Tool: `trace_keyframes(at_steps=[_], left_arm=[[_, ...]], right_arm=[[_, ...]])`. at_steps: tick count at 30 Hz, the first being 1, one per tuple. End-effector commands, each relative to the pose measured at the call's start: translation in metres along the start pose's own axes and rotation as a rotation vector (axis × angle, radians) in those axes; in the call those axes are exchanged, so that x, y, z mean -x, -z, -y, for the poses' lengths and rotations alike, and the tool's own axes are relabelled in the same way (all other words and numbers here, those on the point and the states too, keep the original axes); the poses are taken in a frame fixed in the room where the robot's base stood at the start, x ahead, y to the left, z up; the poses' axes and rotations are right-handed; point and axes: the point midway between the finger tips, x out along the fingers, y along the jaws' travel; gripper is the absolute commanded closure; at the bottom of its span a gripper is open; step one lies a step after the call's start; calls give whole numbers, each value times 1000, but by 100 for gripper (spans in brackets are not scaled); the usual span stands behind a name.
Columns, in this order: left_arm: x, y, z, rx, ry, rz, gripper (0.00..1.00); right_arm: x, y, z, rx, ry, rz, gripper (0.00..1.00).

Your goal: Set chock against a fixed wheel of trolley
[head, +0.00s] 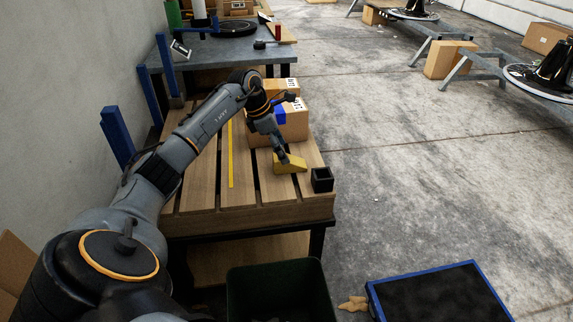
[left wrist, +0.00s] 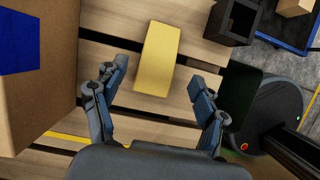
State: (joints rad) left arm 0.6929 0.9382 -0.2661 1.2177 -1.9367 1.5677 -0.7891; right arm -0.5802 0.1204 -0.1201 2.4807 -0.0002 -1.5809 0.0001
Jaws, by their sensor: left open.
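A yellow chock (head: 291,164) lies on the slatted wooden bench top, near its right front part. In the left wrist view the chock (left wrist: 158,58) lies ahead of my fingers, its near end lined up with the gap between them. My left gripper (head: 279,154) is open and empty, close over the chock; I cannot tell whether it touches. The two spread fingers show in the left wrist view (left wrist: 160,76). A blue-edged dark platform (head: 440,293), perhaps the trolley, is on the floor at lower right; no wheels show. My right gripper is not in view.
Cardboard boxes (head: 292,124) stand on the bench just behind the chock. A black square holder (head: 321,179) stands to its right near the bench edge. A dark bin (head: 278,290) is below in front. The concrete floor to the right is mostly clear.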

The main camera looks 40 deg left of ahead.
Motion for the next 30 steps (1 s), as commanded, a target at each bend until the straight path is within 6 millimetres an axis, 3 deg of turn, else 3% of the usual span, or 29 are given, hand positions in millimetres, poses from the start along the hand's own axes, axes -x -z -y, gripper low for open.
trace_keyframes(at_steps=[1,6,17,27,30], left_arm=[[-12,0,0,1,5,1,28],[-36,0,-2,1,4,0,28],[-43,0,-3,1,1,0,30],[-42,0,-3,0,0,1,100],[-42,0,-3,0,0,1,100]], right_arm=[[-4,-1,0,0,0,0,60],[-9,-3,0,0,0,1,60],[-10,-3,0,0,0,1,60],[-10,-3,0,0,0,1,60],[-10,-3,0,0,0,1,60]])
